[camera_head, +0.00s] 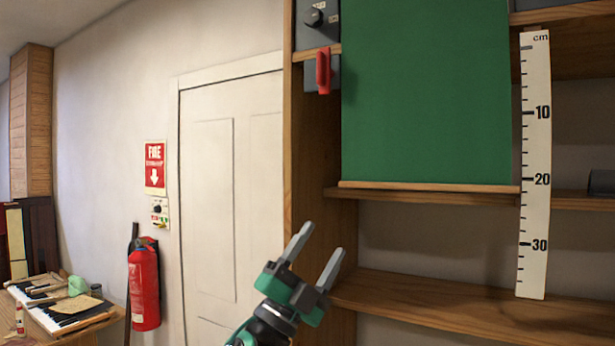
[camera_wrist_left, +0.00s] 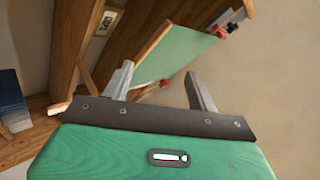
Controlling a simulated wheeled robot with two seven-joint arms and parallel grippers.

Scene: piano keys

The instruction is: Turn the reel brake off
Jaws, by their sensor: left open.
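A red lever (camera_head: 323,72) stands upright on a small grey box (camera_head: 310,80) on the wooden shelf frame, left of the green board (camera_head: 425,90). Above it is a grey panel with a black knob (camera_head: 316,17). I cannot tell from any readable label which of these is the reel brake. My left gripper (camera_head: 322,241) is open and empty, well below the lever and pointing up. In the left wrist view the green board (camera_wrist_left: 175,52) lies beyond the open fingers (camera_wrist_left: 158,72), with small red parts (camera_wrist_left: 164,79) at its edge. My right gripper is not in view.
A white centimetre ruler (camera_head: 534,160) hangs at the right over the shelves (camera_head: 440,300). A white door (camera_head: 230,200), a fire extinguisher (camera_head: 144,285) and a piano keyboard (camera_head: 60,315) are at the left. The space between gripper and lever looks clear.

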